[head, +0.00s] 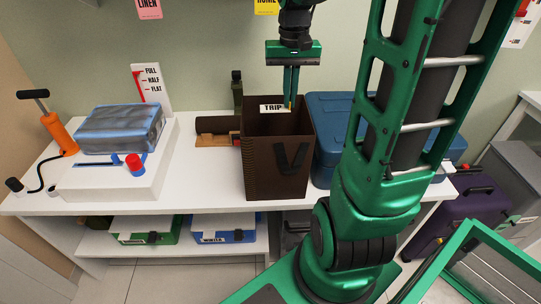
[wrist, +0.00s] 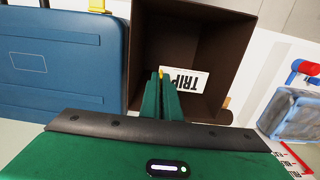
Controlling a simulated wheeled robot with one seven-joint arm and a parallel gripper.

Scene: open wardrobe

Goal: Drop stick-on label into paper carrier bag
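The stick-on label is a small white tag (head: 271,108) reading "TRIP", with a yellow bit at one end. My gripper (head: 290,103) points down with its fingers close together on that end of the label. The label also shows at the fingertips in the wrist view (wrist: 190,82). The paper carrier bag (head: 272,170) is dark brown, open-topped and upright on the white bench. The label and fingertips are over the bag's mouth, near its far rim in the head view. In the wrist view the bag's inside (wrist: 205,40) lies behind the label.
A blue case (head: 330,130) stands close right of the bag. A dark roll (head: 217,125) lies behind its left side. A white scale-like box (head: 118,175) with a blue wrapped bundle (head: 120,129) and an orange pump (head: 58,132) are at left. Bare bench lies left of the bag.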

